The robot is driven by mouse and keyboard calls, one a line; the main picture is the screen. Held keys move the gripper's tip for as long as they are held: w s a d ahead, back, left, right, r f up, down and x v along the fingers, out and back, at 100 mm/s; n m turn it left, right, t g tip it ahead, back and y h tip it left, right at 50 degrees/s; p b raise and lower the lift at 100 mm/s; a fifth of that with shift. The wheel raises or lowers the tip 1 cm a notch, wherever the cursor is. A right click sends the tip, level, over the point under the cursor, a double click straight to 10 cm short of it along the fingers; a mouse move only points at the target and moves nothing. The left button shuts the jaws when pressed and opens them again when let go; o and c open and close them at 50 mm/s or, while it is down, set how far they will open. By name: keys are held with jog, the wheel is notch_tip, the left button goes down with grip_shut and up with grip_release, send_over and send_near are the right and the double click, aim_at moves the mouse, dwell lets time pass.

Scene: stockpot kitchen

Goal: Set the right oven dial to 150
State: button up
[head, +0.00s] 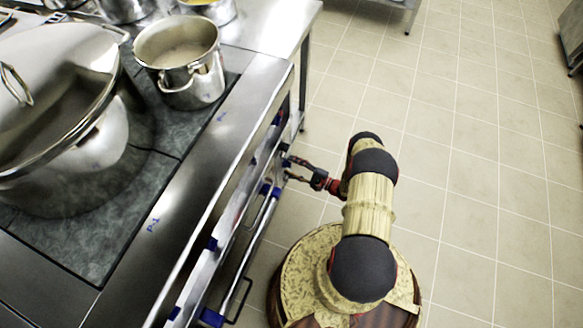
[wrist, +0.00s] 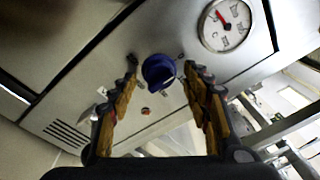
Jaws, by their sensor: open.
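A blue oven dial (wrist: 158,72) sits on the steel front panel in the wrist view, below and left of a round white gauge with a red needle (wrist: 226,24). My gripper (wrist: 162,75) is open, with one finger on each side of the dial. I cannot tell whether the fingers touch it. The number the dial points to is not readable. In the head view my gripper (head: 287,169) reaches left to the oven front (head: 225,200), near its far end; the dial there is too small to make out clearly.
Large pots, including a lidded stockpot (head: 60,110) and a smaller open pot (head: 180,60), stand on the cooktop. Oven handles with blue brackets (head: 211,317) project from the front. The tiled floor (head: 470,150) to the right is clear.

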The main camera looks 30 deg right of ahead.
jog(key=shift+w+a, duration=0.1)
jog(key=shift+w, duration=0.05)
jog(key=shift+c, duration=0.6)
jog(key=c, duration=1)
